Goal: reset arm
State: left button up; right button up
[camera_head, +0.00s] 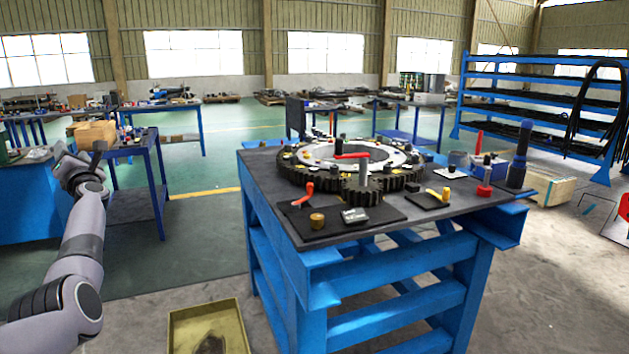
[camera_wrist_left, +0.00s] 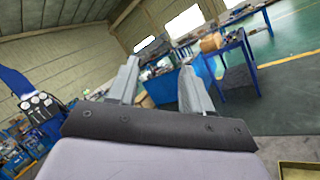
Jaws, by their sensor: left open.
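My left arm comes in from the left in the head view, with its left gripper (camera_head: 82,155) raised at the far left, away from the blue workbench. In the left wrist view the two fingers of the left gripper (camera_wrist_left: 160,85) stand apart with nothing between them. My right gripper shows in neither view.
A blue workbench (camera_head: 400,290) stands at the centre right, carrying a large dark gear ring (camera_head: 285,165) and several small parts. A yellow bin (camera_head: 240,335) stands on the floor before it. A blue table (camera_head: 140,150) stands behind my left gripper. A blue rack (camera_head: 530,95) stands back right.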

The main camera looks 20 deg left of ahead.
pick_arm(q)
jog(key=w+d+f+m+t+h, duration=0.4)
jog(key=d+f+m+t+h, duration=0.75)
jog(key=m, duration=1.25)
jog(key=s+d+f+m+g+h, duration=0.2)
jog(key=d+f+m+h, duration=0.1)
jog(key=d+f+m, duration=0.55)
jog(key=s+d+f+m+g+h, duration=0.25)
jog(key=d+f+m, duration=0.25)
jog(key=d+f, duration=0.55)
jog(key=s+d+f+m+g+h, duration=0.25)
jog(key=s+d+f+m, duration=0.25)
jog(key=s+d+f, duration=0.45)
jog(key=s+d+f+m+g+h, duration=0.25)
jog(key=s+d+f+m, duration=0.35)
jog(key=s+d, duration=0.6)
jog(key=s+d+n, duration=0.1)
jog(key=d+n, duration=0.4)
jog(key=d, duration=0.3)
jog(key=r+p, duration=0.5)
jog(key=shift+d+r+p, duration=0.15)
jog(key=shift+d+p, duration=0.05)
jog(key=shift+p, duration=0.1)
